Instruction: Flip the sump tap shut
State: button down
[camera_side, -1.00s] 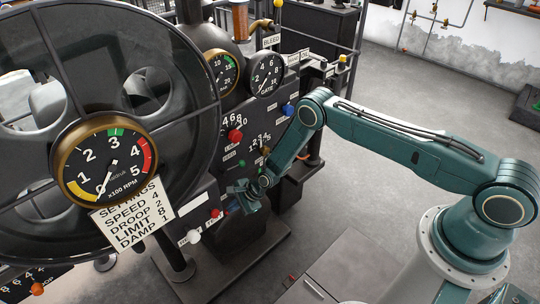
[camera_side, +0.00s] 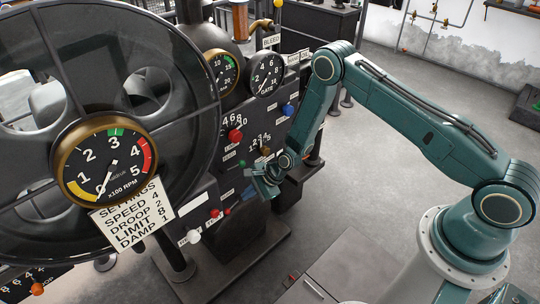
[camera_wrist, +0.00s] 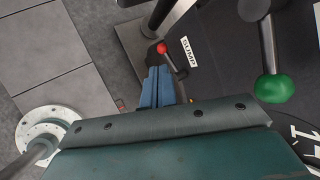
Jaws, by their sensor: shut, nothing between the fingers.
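The sump tap (camera_wrist: 171,59) shows in the wrist view as a short grey lever with a red ball at its upper left end, beside a white SUMP label (camera_wrist: 190,51). My gripper (camera_wrist: 158,72) is shut with nothing between its blue fingers. In the wrist view its tips lie just below the red ball; I cannot tell if they touch the lever. In the side view my gripper (camera_side: 266,188) is in front of the lower right part of the dark panel, and I cannot make out the sump tap there.
A green-knobbed lever (camera_wrist: 273,88) stands to the right in the wrist view. The panel (camera_side: 207,190) carries several coloured knobs, including a red one (camera_side: 235,136) and a white one (camera_side: 193,236). A large handwheel (camera_side: 205,60) fills the left. Grey floor (camera_side: 330,205) is open on the right.

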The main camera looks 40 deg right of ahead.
jog(key=shift+v, duration=1.6)
jog(key=shift+a+r, duration=0.1)
jog(key=shift+r, duration=0.1)
jog(key=s+d+r+n+h, duration=0.15)
jog(key=r+n, duration=0.25)
jog(key=r, duration=0.6)
jog(key=s+d+r+n, duration=0.1)
jog(key=s+r+n, duration=0.2)
jog(key=r, duration=0.7)
jog(key=s+d+r+n+h, duration=0.15)
jog(key=r+n, duration=0.25)
jog(key=r, duration=0.6)
jog(key=s+d+r+n, duration=0.1)
jog(key=s+r, duration=0.3)
jog(key=s, duration=0.5)
jog(key=s+d+r+n+h, duration=0.1)
jog(key=s+r+n, duration=0.3)
jog(key=s, duration=0.5)
jog(key=s+d+r+n, duration=0.3)
jog(key=s+r, duration=0.1)
jog(key=s, duration=0.5)
jog(key=shift+s+d+r+h, duration=0.2)
jog(key=shift+s+r+h, duration=0.1)
jog(key=shift+s+h, duration=0.1)
